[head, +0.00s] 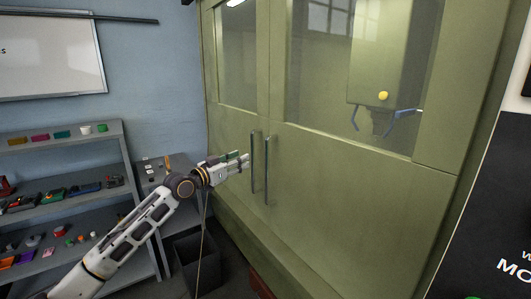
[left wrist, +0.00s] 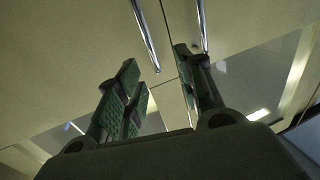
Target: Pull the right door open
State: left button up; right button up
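A tall olive-green cabinet has two doors with windows. The right door (head: 345,185) and the left door (head: 233,128) look closed, with a thin seam between them. The right door's upright metal handle (head: 267,170) stands beside the left door's handle (head: 253,162). My left gripper (head: 244,160) is just left of the handles. In the left wrist view my left gripper (left wrist: 160,80) has its fingers spread. One bar handle (left wrist: 146,35) ends in the gap between them, and another (left wrist: 203,25) passes near the other fingertip. Contact is unclear. My right gripper is not in view.
Grey shelves (head: 65,205) with small colored items stand at the left. A small grey side table (head: 150,180) and a dark bin (head: 195,262) are beside the cabinet. A whiteboard (head: 50,57) hangs on the blue wall. A black sign panel (head: 497,215) stands at the right.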

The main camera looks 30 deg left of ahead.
pick_arm(q)
jog(key=shift+d+f+g+h, duration=0.25)
jog(key=shift+d+g+h, duration=0.05)
jog(key=shift+d, duration=0.25)
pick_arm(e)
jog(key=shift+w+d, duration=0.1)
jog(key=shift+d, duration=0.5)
pick_arm(q)
jog(key=shift+s, duration=0.1)
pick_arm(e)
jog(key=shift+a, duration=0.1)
